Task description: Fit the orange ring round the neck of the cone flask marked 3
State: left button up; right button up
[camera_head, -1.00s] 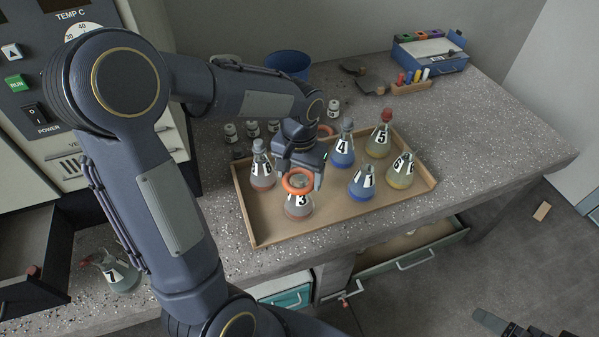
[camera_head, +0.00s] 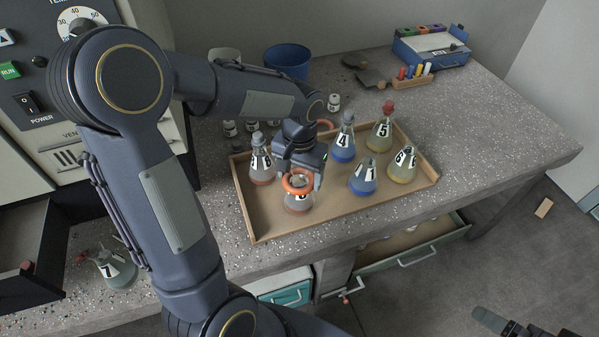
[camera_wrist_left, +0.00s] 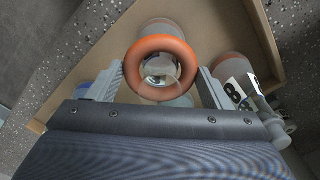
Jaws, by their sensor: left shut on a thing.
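The cone flask marked 3 (camera_head: 298,207) stands upright near the tray's front edge, its label partly covered by the orange ring (camera_head: 285,185). My left gripper (camera_head: 301,176) is shut on this ring and holds it level over the flask's top. In the left wrist view the ring (camera_wrist_left: 162,44) lies between the two fingers, and the flask's glass shows through its hole. I cannot tell how far the ring is down round the neck. My right gripper (camera_head: 492,322) shows only in part at the bottom right, away from the bench.
The shallow tray (camera_head: 262,225) also holds flasks marked 4 (camera_head: 343,150), 5 (camera_head: 380,135), 6 (camera_head: 403,168) and 1 (camera_head: 363,180). Another flask (camera_head: 261,167) stands close left of the gripper. A second orange ring (camera_head: 325,124) lies behind the tray.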

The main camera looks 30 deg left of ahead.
pick_arm(q)
jog(key=shift+f+b, duration=0.3)
jog(key=shift+f, duration=0.2)
jog(key=o, duration=1.2)
jog(key=shift+r, duration=0.1)
jog(key=shift+c, duration=0.2)
jog(key=shift+o, duration=0.2)
jog(key=shift+r+p, duration=3.6)
jog(key=shift+r, duration=0.6)
